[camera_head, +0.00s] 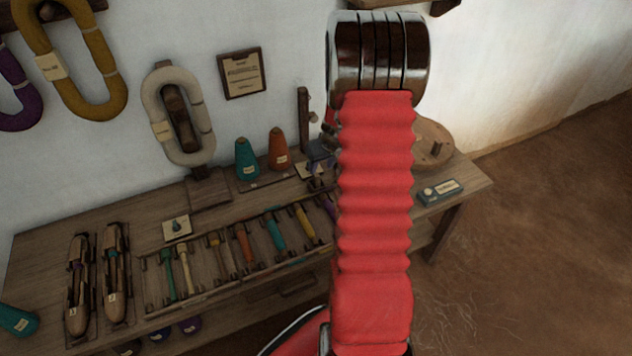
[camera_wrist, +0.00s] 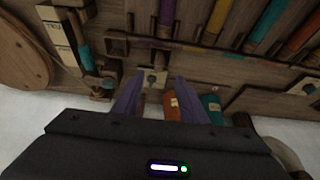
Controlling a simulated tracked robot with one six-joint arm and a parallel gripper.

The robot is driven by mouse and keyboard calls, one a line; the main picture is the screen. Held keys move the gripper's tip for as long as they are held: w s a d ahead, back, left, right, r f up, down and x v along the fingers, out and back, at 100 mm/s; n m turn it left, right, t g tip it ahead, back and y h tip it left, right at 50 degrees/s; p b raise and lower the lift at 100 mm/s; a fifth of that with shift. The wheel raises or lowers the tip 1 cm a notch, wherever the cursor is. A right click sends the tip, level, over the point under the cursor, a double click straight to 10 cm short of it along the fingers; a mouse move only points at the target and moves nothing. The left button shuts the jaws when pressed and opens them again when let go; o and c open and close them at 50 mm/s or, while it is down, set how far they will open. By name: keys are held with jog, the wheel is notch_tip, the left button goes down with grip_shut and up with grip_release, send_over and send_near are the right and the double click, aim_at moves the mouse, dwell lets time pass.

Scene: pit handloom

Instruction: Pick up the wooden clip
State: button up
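I cannot pick out the wooden clip with certainty in either view. In the wrist view my gripper (camera_wrist: 158,80) is open, its two purple-grey fingers spread apart with nothing held between them. The fingers point toward the wooden bench (camera_wrist: 240,65). A small pale card (camera_wrist: 152,78) with a dark mark shows near the fingertips, and an orange cone (camera_wrist: 174,106) shows between the fingers. In the head view my red arm covers much of the bench's right part and most of the gripper.
The bench (camera_head: 50,245) stands against a white wall. A teal cone (camera_head: 247,158) and an orange cone (camera_head: 278,149) stand at its back. Two shuttles (camera_head: 78,300) (camera_head: 116,285) lie at left. A round wooden disc (camera_head: 434,148) and a small box (camera_head: 440,192) are at right. Open floor lies beyond.

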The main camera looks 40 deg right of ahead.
aim_at(317, 175)
jog(key=shift+x, duration=1.9)
jog(key=shift+x, duration=2.6)
jog(key=shift+w+d+r, duration=0.15)
grip_shut()
